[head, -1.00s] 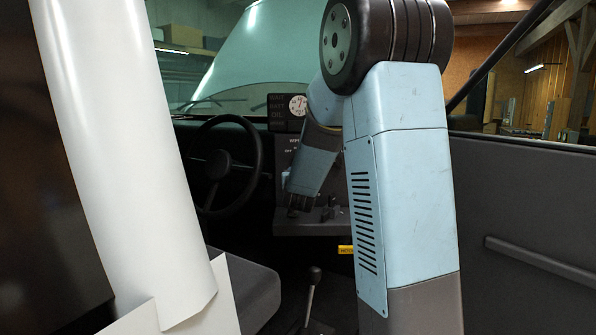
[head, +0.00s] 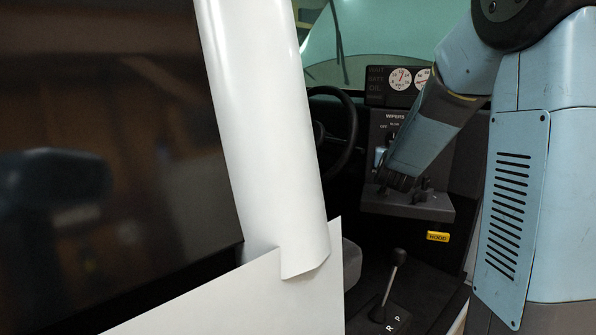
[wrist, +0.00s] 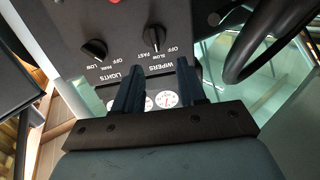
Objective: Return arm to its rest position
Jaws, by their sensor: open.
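My blue arm stands at the right of the head view and reaches into the pickup cab. My gripper (head: 393,182) is open, in front of the dash panel and below the wiper control. In the wrist view my gripper (wrist: 158,78) shows two dark, separated fingers with nothing between them. The wipers knob (wrist: 154,36) and the lights knob (wrist: 94,50) lie beyond the fingertips on the dark panel. Round gauges (wrist: 166,99) show partly behind the fingers. In the head view the gauges (head: 401,78) sit above the panel.
A white door pillar (head: 265,130) and white panel (head: 270,300) stand close at the left. The steering wheel (head: 350,135) is partly hidden behind the pillar. A gear lever (head: 392,280) rises from the floor, and a yellow hood handle (head: 438,237) sits under the dash.

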